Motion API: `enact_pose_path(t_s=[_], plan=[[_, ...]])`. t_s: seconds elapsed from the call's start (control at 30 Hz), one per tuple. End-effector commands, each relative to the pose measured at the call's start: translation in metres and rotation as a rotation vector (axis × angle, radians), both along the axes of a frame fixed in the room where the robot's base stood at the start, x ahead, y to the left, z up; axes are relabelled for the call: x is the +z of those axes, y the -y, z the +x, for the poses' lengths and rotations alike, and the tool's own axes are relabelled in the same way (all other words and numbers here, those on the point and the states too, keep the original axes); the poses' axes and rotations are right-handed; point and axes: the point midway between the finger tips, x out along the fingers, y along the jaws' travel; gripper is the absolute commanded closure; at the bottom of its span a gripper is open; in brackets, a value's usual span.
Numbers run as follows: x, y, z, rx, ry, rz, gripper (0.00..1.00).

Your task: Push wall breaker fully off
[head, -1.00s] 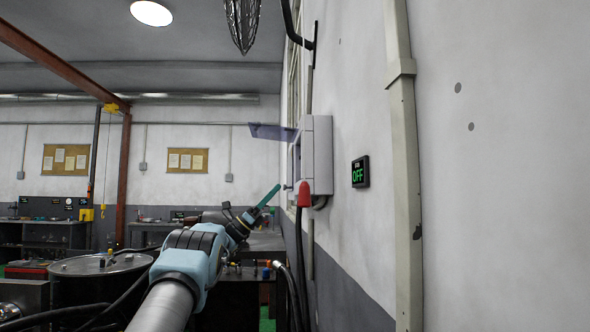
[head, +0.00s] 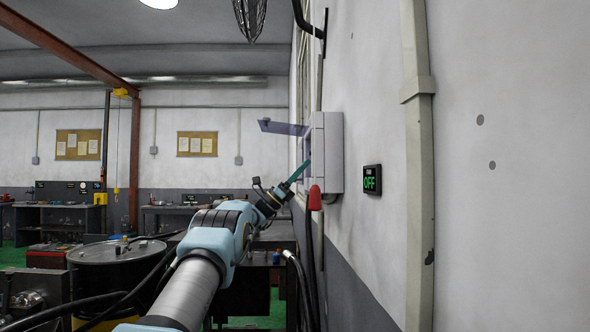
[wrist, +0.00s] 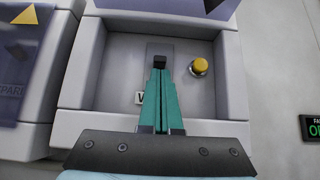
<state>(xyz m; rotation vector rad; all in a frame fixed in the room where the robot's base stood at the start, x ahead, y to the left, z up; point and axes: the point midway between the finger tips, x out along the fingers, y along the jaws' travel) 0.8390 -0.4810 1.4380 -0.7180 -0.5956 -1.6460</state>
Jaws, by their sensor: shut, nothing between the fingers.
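The grey wall breaker box (head: 328,150) is on the wall with its cover (head: 283,127) raised. In the wrist view, its recessed panel (wrist: 115,70) holds a black toggle (wrist: 160,62) and a round yellow button (wrist: 198,66) to the right. My gripper (wrist: 159,74) has its teal fingers shut together and empty. The fingertips are at the lower edge of the toggle in the picture; I cannot tell whether they touch it. The fingers hide part of the panel and of a label (wrist: 140,98). In the head view my gripper (head: 304,165) reaches the open front of the box.
A display (head: 372,180) to the right of the box reads OFF in green. A red-ended part (head: 315,198) and dark hoses hang below the breaker box.

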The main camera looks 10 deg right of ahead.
Motion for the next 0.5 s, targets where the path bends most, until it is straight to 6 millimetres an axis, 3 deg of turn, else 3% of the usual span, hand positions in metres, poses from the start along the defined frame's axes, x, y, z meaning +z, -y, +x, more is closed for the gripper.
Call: enact_pose_path(t_s=[0.5], plan=[[0.0057, 0.0058, -0.0009, 0.001, 0.001, 0.004, 1.0]])
